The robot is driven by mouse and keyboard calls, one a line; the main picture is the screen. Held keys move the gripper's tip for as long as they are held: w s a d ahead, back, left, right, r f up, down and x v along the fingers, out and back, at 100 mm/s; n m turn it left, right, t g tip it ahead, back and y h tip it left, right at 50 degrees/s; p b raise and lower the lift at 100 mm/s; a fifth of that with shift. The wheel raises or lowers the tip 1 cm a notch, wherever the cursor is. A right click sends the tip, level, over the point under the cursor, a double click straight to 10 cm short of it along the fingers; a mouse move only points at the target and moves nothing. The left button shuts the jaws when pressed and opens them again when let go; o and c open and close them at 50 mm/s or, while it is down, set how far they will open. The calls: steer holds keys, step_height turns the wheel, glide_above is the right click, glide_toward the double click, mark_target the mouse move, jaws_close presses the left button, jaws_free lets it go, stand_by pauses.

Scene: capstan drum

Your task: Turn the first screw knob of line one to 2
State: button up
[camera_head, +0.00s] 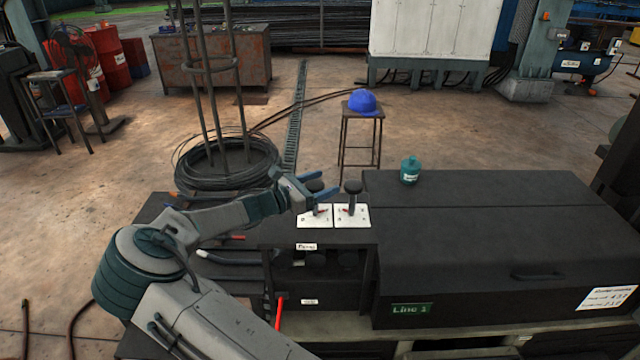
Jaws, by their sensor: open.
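Two black screw knobs stand on the small dark control box at the machine marked by the green "Line 1" sign (411,309). The left knob (315,186) is partly hidden by my gripper. The right knob (352,188) stands clear. Each has a white dial plate with a red pointer: the left plate (314,217) and the right plate (352,216). The dial numbers are too small to read. My gripper (322,187) is open, its blue fingers at the left knob's head. I cannot tell whether they touch it.
A red lever (279,312) sticks out at the box's lower front. A wire coil (228,163) with upright rods is behind my arm. A blue helmet (362,101) lies on a stool (361,135) beyond.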

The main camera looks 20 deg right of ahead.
steer(key=c, duration=1)
steer(key=shift+o, duration=0.2)
